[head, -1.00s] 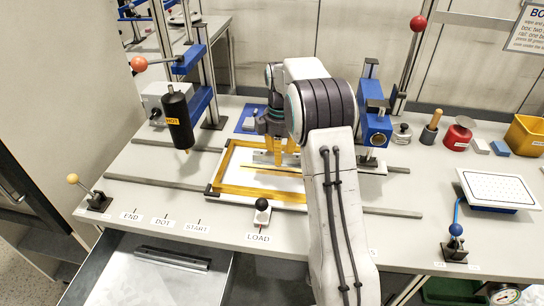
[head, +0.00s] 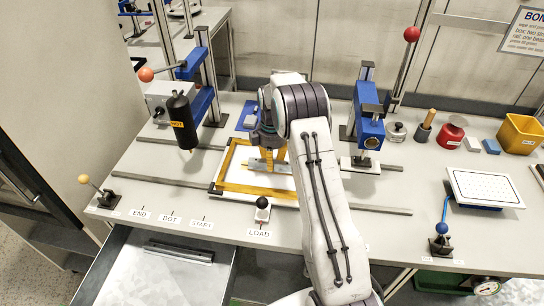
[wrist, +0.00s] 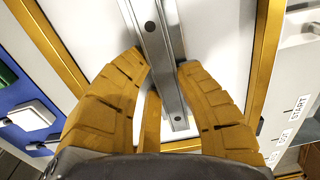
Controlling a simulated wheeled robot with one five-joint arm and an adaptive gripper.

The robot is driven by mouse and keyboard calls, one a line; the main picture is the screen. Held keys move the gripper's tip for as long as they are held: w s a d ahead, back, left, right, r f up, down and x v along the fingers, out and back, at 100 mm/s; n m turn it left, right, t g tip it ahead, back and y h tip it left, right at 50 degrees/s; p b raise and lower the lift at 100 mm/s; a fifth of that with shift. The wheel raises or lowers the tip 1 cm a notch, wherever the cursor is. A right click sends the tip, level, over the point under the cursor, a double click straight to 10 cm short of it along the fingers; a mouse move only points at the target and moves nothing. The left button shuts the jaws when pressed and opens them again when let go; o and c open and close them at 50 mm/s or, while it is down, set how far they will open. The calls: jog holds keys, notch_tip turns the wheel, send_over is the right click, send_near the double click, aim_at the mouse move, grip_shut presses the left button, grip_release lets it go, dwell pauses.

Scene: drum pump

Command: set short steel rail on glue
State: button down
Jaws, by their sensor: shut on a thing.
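The short steel rail (wrist: 152,30) is a grey channel-shaped bar with dark holes along its middle. In the wrist view the white panel (wrist: 220,35) lies behind the rail. I cannot tell whether the rail touches the panel. I cannot make out any glue; it may be hidden under the rail or fingers.
A black dispenser marked HOT (head: 181,120) stands left of the frame. A blue press (head: 369,125) stands to the right. A small lever with a black knob (head: 262,205) is at the frame's front edge. An open drawer (head: 150,265) is below the table front.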

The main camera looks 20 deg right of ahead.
jog(key=shift+f, duration=0.2)
jog(key=shift+f, duration=0.1)
jog(key=c, duration=1)
grip_release()
